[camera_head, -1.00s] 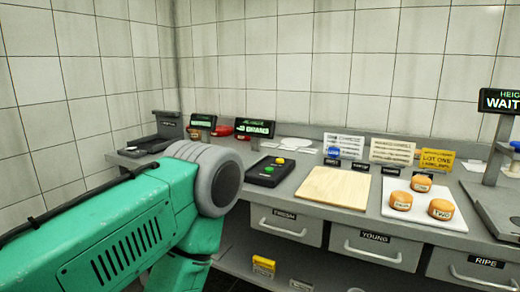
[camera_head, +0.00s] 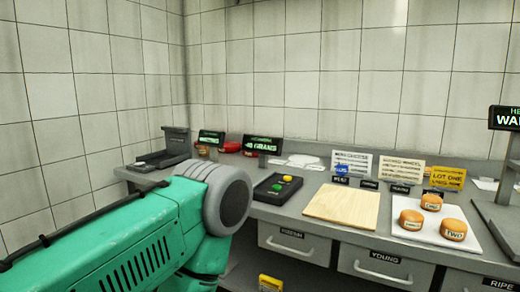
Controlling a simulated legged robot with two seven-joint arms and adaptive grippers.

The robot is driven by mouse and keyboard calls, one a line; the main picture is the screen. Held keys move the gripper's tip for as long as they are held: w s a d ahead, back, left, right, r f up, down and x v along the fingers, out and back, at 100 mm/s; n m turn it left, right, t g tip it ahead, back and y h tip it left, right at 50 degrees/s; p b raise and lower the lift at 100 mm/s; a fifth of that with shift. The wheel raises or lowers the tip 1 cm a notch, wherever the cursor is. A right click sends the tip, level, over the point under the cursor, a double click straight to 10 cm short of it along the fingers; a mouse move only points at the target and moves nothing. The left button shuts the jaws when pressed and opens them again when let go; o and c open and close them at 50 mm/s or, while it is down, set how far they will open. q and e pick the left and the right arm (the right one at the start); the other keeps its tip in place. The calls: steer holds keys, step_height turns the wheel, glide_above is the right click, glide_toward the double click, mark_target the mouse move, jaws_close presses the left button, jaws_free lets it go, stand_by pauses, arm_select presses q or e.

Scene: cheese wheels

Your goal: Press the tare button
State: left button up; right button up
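A black pad (camera_head: 262,191) on the counter carries a yellow button (camera_head: 287,178) and a green button (camera_head: 275,188). A dark weighing device (camera_head: 160,158) with an upright back stands at the counter's left end. Two dark displays with green text, one (camera_head: 211,138) and another reading GRAMS (camera_head: 262,145), stand behind the pad. I cannot read which button is marked tare. My green left arm with its grey joint fills the lower left and hides part of the counter front. Neither gripper is in view.
A wooden board (camera_head: 342,206) lies right of the pad. A white tray (camera_head: 470,243) holds three orange cheese wheels (camera_head: 431,202). Small signs (camera_head: 348,163) stand behind. Labelled drawers (camera_head: 383,266) sit under the grey counter. Another device (camera_head: 505,190) stands at the right edge.

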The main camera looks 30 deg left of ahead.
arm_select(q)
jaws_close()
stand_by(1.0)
